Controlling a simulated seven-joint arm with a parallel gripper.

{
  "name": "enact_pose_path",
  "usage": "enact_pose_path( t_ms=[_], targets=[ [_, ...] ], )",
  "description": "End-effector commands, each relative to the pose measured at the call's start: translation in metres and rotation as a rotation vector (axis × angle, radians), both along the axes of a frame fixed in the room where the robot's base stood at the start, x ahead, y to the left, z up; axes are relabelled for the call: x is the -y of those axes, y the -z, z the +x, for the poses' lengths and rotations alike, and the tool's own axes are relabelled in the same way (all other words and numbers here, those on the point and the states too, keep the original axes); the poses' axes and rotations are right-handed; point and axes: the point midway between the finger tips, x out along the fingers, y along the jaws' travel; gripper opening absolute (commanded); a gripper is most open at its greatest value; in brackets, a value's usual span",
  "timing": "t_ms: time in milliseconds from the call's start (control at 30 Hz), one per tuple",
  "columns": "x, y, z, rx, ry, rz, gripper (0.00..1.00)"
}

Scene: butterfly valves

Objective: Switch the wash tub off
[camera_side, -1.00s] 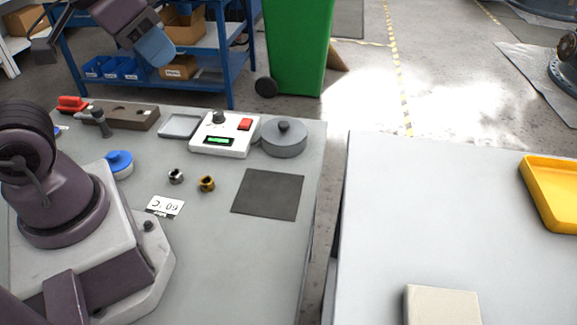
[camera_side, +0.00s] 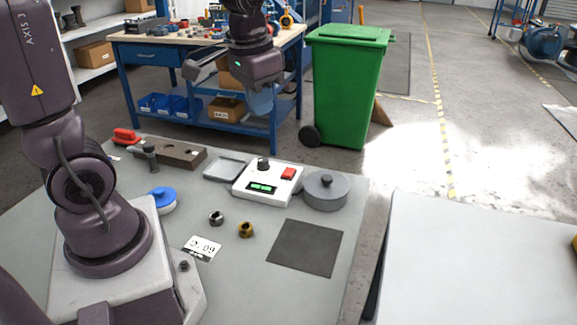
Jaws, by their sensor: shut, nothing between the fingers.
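The wash tub (camera_side: 326,191) is a round grey tub with a grey lid and dark knob at the right of the bench. Beside it on the left is a white control box (camera_side: 267,184) with a black knob (camera_side: 263,164), a red switch (camera_side: 288,173) and a lit green display (camera_side: 263,188). The switch's exact position is too small to tell. My gripper (camera_side: 262,112) is shut and empty, in the air above the control box, apart from it.
Left of the box are a grey tray (camera_side: 228,169), a brown block (camera_side: 180,153) and a red-handled item (camera_side: 125,136). In front are a blue-topped pot (camera_side: 162,199), two nuts, a "60°C" card (camera_side: 202,248) and a dark mat (camera_side: 305,248). A green bin (camera_side: 345,85) stands behind.

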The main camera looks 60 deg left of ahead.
Motion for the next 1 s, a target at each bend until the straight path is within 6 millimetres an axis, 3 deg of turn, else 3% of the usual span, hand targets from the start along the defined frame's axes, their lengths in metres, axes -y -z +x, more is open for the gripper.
enact_pose_path(
  t_ms=[367, 667, 800, 1000],
  targets=[
    [-0.080, 0.069, 0.070, -0.171, 0.194, -0.061, 0.00],
    [-0.144, 0.135, 0.113, -0.214, 0.543, -0.126, 0.00],
    [-0.154, 0.124, 0.133, -0.174, 0.752, -0.094, 0.00],
    [-0.154, 0.121, 0.133, -0.170, 0.897, -0.094, 0.00]
  ],
)
